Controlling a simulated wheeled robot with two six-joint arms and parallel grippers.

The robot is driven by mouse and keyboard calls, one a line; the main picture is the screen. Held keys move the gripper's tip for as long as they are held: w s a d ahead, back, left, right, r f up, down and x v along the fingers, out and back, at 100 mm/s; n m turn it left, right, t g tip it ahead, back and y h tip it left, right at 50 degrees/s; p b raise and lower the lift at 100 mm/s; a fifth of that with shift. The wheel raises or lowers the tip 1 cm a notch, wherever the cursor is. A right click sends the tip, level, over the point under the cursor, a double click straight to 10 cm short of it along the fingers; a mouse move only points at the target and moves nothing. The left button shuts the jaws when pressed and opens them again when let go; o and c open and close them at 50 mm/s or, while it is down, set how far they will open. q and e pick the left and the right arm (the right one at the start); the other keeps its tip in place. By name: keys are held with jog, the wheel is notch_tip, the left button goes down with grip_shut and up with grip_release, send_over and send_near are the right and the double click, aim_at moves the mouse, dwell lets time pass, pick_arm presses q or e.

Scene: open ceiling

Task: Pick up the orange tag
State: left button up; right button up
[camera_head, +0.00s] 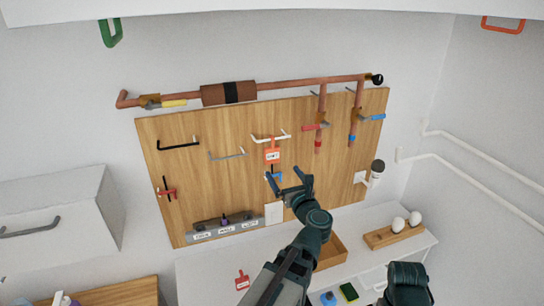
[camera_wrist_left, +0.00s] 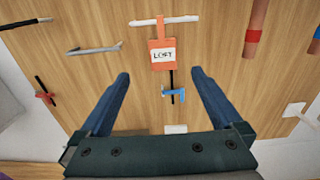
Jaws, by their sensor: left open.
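An orange tag (camera_head: 273,156) with a white lettered label hangs from a white bar handle (camera_head: 271,138) on the wooden wall board. In the left wrist view the tag (camera_wrist_left: 162,55) hangs flat, upper middle, below the white bar (camera_wrist_left: 165,20). My left gripper (camera_head: 286,180) is open and empty, in front of the board and slightly below the tag. In the wrist view its fingers (camera_wrist_left: 160,76) lie on either side of the tag's line, apart from it. My right gripper's fingers do not show.
A blue clamp-like piece (camera_wrist_left: 174,92) on a black rod sits just below the tag. A grey handle (camera_head: 227,155) is left of it. Copper pipes with red and blue valves (camera_head: 318,126) are to the right. A wooden tray (camera_head: 330,251) stands below.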

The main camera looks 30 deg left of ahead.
aim_at(273, 154)
pick_arm(q)
jog(key=x, duration=0.8)
jog(key=shift+w, duration=0.1)
jog(key=shift+w, duration=0.1)
jog(key=x, duration=0.5)
jog(key=shift+w+d+r, duration=0.1)
jog(key=shift+w, duration=0.05)
jog(key=shift+d, duration=0.1)
jog(key=shift+c, duration=0.2)
jog(key=c, duration=1.4)
jog(key=shift+o, duration=0.2)
jog(key=shift+r, duration=0.15)
